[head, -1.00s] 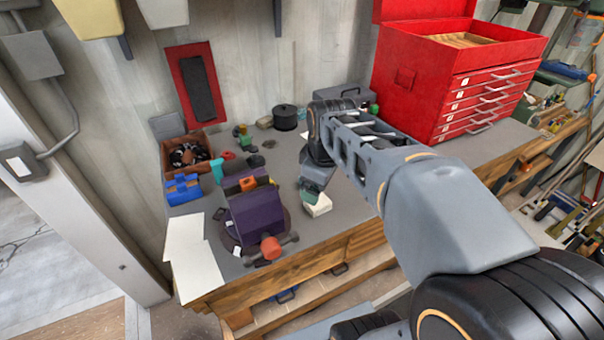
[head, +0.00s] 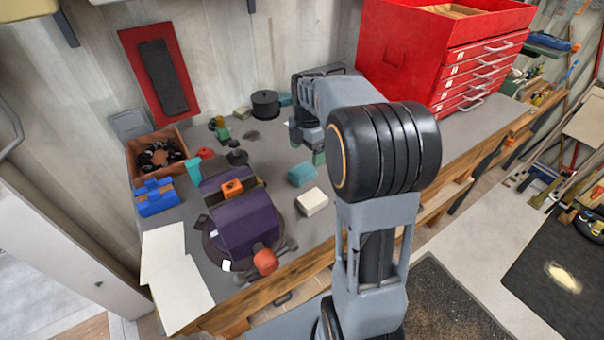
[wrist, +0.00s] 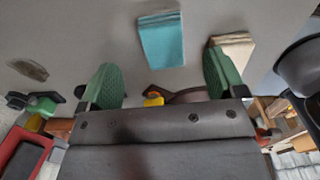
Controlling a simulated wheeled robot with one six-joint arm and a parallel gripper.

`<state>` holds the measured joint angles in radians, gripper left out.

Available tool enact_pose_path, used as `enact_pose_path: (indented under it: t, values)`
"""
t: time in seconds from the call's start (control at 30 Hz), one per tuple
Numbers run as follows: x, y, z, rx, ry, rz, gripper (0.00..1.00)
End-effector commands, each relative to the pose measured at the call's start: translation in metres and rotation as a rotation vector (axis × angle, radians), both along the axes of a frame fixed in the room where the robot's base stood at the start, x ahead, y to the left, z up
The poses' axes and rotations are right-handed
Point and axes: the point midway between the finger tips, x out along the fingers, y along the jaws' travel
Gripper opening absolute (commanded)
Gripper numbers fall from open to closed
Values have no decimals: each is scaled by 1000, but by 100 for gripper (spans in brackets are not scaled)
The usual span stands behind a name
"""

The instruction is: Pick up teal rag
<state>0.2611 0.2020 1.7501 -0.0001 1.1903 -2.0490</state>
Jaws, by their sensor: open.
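The teal rag (head: 302,174) is a small folded block lying on the grey workbench, left of a cream block (head: 314,201). In the wrist view the rag (wrist: 162,40) lies beyond the fingertips, roughly in line with the gap between them. My gripper (wrist: 163,80) is open, with green finger pads spread apart and nothing between them. In the head view my gripper (head: 313,150) is partly hidden by my arm and sits just behind and right of the rag, apart from it.
A purple vise (head: 246,226) stands left of the rag. A red tool chest (head: 405,65) stands at the back right. A black spool (head: 265,104), a blue item (head: 155,197) and a brown box (head: 176,172) are on the bench. The cream block (wrist: 232,50) is close by the rag.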

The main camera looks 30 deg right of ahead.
Motion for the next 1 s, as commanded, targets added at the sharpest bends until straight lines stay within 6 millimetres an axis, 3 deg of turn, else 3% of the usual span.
enact_pose_path:
  t: [0.33,0.7,1.0]
  values:
    - [-1,-1,-25,1,1,-5,89]
    - [-1,-2,-68,1,1,-6,89]
    - [-1,-2,-71,0,-1,-6,89]
